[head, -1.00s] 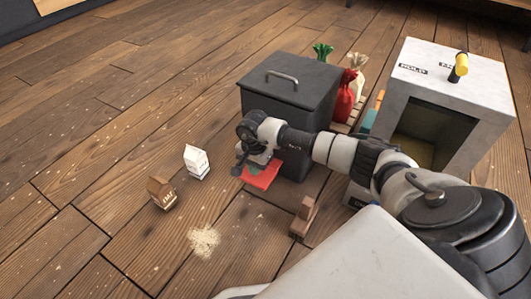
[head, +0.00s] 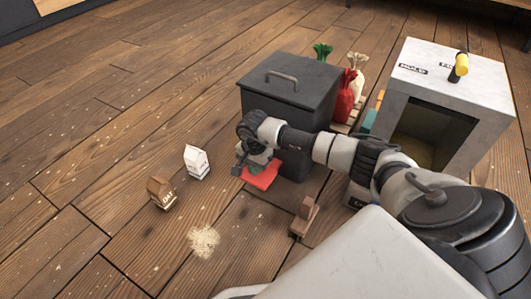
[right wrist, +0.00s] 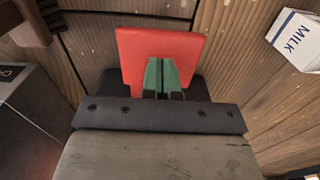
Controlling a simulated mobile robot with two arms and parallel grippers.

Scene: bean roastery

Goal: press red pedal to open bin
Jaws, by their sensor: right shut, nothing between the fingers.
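The dark grey bin (head: 310,105) stands on the floor in the head view, its lid (head: 292,75) with a metal handle shut. The red pedal (head: 262,176) sticks out low at the bin's front. My right gripper (head: 250,168) is at the pedal, shut and empty. In the right wrist view the shut green fingertips (right wrist: 165,75) overlap the red pedal (right wrist: 140,45); I cannot tell whether they touch it. My left gripper is not in view.
A milk carton (head: 196,163), a brown carton (head: 161,193) and a spilled pale pile (head: 203,241) lie left of my arm. A brown wooden block (head: 304,217) is near the pedal. Red sack (head: 345,97) and white cabinet (head: 460,85) stand right of the bin.

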